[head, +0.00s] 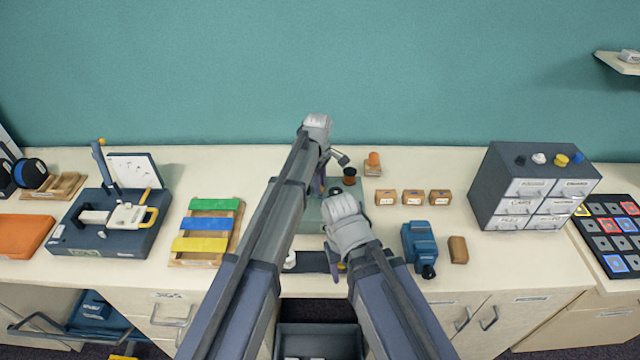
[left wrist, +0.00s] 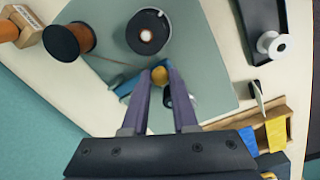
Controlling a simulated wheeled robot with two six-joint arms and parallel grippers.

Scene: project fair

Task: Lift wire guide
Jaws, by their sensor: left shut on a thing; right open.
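My left gripper (left wrist: 164,76) is shut on a small yellow-orange piece (left wrist: 160,78), with a blue part (left wrist: 132,82) beside it; I take this to be the wire guide. It is over the grey-green base plate (left wrist: 108,72), and I cannot tell whether it touches the plate. In the head view the plate (head: 309,226) is partly behind my arms, and the wire guide is hidden there. My right gripper (head: 347,228) is in front of the plate, lower in the picture. Its fingers are mostly hidden by its wrist.
A copper-coloured spool (left wrist: 68,41) and a black round part (left wrist: 148,31) stand near the left gripper. A white spool (left wrist: 271,45) lies on a dark strip. Small boxes (head: 412,197), a blue tool (head: 419,246) and a drawer cabinet (head: 533,187) stand to the right; coloured bars (head: 208,224) lie left.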

